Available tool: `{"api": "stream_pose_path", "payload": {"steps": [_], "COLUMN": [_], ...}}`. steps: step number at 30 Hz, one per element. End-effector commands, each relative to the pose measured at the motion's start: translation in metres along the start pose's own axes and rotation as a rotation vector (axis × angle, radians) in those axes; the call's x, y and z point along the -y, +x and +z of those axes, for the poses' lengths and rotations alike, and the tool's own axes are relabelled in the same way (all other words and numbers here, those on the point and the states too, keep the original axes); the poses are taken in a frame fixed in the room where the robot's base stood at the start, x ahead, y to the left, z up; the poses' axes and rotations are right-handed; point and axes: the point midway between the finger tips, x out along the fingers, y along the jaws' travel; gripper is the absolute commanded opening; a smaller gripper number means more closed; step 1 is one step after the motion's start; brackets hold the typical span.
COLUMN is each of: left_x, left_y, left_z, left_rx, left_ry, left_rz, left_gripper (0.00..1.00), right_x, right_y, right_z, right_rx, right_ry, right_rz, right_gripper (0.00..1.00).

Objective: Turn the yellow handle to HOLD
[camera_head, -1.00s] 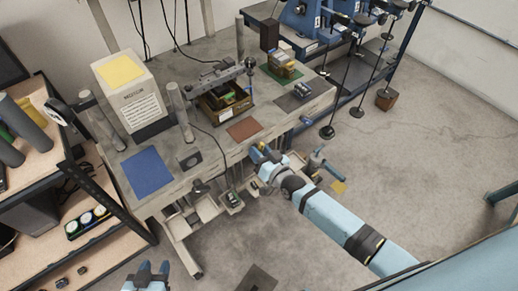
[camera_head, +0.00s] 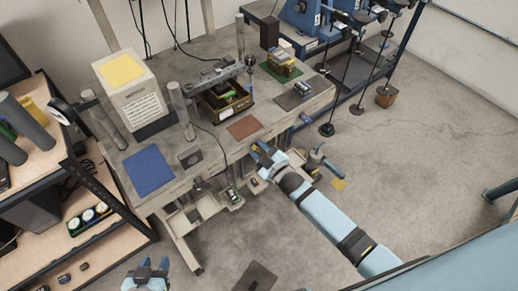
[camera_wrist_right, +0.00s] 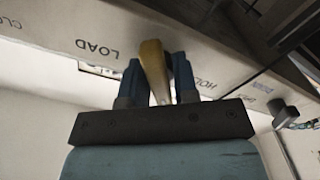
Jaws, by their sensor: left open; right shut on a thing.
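The yellow handle (camera_wrist_right: 152,68) is between the two blue fingers of my right gripper (camera_wrist_right: 153,76) in the right wrist view. The gripper is shut on it. The handle lies between the word LOAD (camera_wrist_right: 97,47) on its left and the word HOLD (camera_wrist_right: 203,82) on its right, partly covered by the fingers. In the head view my right gripper (camera_head: 262,157) is at the bench's front edge, and I cannot make out the handle there. My left gripper (camera_head: 153,264) is open and empty at the bottom, apart from the bench.
A shelf (camera_head: 95,240) stands at left. The floor at right is largely clear.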

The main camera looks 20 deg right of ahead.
Motion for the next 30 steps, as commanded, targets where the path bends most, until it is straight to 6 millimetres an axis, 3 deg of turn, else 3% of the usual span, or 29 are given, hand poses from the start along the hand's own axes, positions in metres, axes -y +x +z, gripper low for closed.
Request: {"api": "stream_pose_path", "payload": {"steps": [12,28,29,30], "left_x": [-0.0016,-0.0014,-0.0013,-0.0013], "left_y": [0.0009,0.001,0.001,0.001], "left_z": [0.0009,0.0007,0.0007,0.0007], "left_rx": [0.0,-0.001,-0.001,-0.001], "left_ry": [-0.001,-0.001,-0.001,-0.001], "left_rz": [0.003,0.003,0.003,0.003], "left_gripper": [0.43,0.43,0.43,0.43], "right_x": [0.0005,0.0004,0.0004,0.0004], "right_y": [-0.0002,-0.0002,-0.0002,-0.0002], "right_z": [-0.0001,0.0,0.0,0.0], "right_rx": [0.0,0.0,0.0,0.0], "right_ry": [-0.17,-0.189,-0.189,-0.189], "right_rz": [0.0,0.0,0.0,0.0], "right_gripper": [0.04,0.04,0.34,0.43]}}
